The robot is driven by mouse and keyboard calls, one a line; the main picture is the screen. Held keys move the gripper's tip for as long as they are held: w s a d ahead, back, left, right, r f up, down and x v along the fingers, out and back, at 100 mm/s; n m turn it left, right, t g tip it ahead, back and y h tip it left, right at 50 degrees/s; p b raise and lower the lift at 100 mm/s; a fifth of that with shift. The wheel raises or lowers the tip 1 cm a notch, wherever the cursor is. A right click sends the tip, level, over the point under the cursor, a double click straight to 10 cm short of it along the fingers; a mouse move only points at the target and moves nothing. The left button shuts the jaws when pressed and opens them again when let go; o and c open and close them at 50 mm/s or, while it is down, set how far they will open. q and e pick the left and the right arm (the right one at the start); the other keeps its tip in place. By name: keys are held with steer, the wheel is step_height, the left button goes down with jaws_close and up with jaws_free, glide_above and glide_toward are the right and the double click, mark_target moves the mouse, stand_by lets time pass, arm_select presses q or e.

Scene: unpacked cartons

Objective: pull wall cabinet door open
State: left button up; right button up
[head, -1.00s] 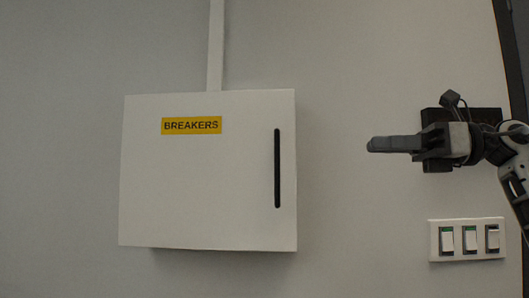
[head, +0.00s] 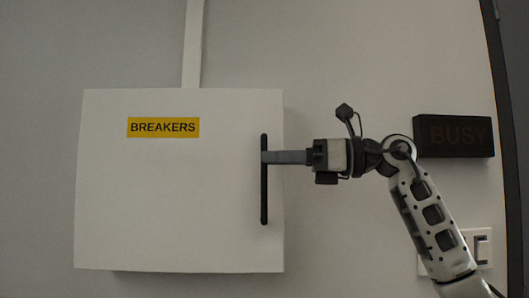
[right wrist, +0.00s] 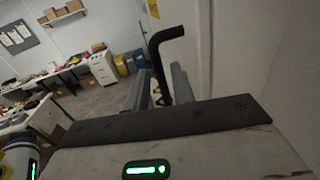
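The white wall cabinet (head: 180,210) with a yellow BREAKERS label (head: 163,127) fills the left half of the head view. Its door looks closed. A vertical black bar handle (head: 264,205) stands along the door's right edge. My right gripper (head: 270,157) reaches in from the right, its fingertips at the handle's upper-middle part. In the right wrist view the handle (right wrist: 157,52) runs down between the two fingers (right wrist: 160,92), close to the right one, with a gap on the left. The fingers look open around it. My left gripper is not in view.
A dark BUSY sign (head: 454,136) is on the wall at right. A white switch panel (head: 482,250) below it is partly hidden by my right arm. A conduit (head: 193,45) rises above the cabinet. The right wrist view shows desks and a drawer unit (right wrist: 103,68) far behind.

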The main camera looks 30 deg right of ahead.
steer(key=shift+x, duration=1.4)
jaws_close()
